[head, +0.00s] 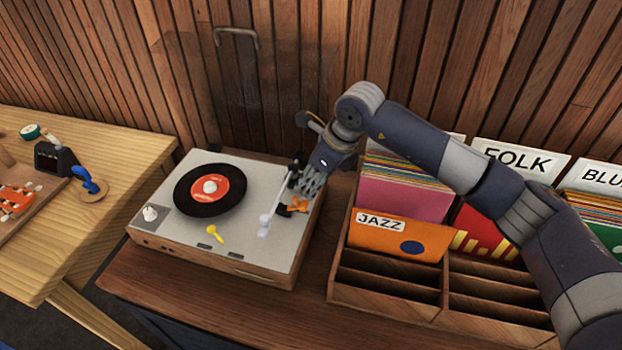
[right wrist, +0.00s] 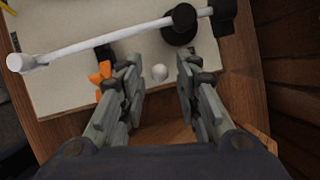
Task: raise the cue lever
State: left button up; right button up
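The turntable (head: 187,245) stands on a dark wooden cabinet, with a black record (head: 210,190) with a red label on its platter. Its white tonearm (head: 275,208) runs along the right side and crosses the top of the right wrist view (right wrist: 110,38). A small orange piece on a black mount, apparently the cue lever (head: 298,205), sits beside the tonearm. In the right wrist view the orange piece (right wrist: 100,73) is by the left fingertip, outside the gap. My left gripper is out of view.
A clear lid with a handle (head: 236,32) stands raised behind the deck. A yellow piece (head: 215,233) and a white knob (head: 150,213) are on the deck. A record crate (head: 385,293) stands close at right; a light wooden table (head: 110,150) is at left.

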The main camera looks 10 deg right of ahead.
jog(key=shift+w+a+f, duration=0.1)
jog(key=shift+a+f, duration=0.1)
jog(key=shift+f, duration=0.3)
grip_shut()
jog(key=shift+w+d, duration=0.1)
jog(key=shift+w+g+y, duration=0.2)
jog(key=shift+g+y, duration=0.1)
jog(key=shift+g, duration=0.3)
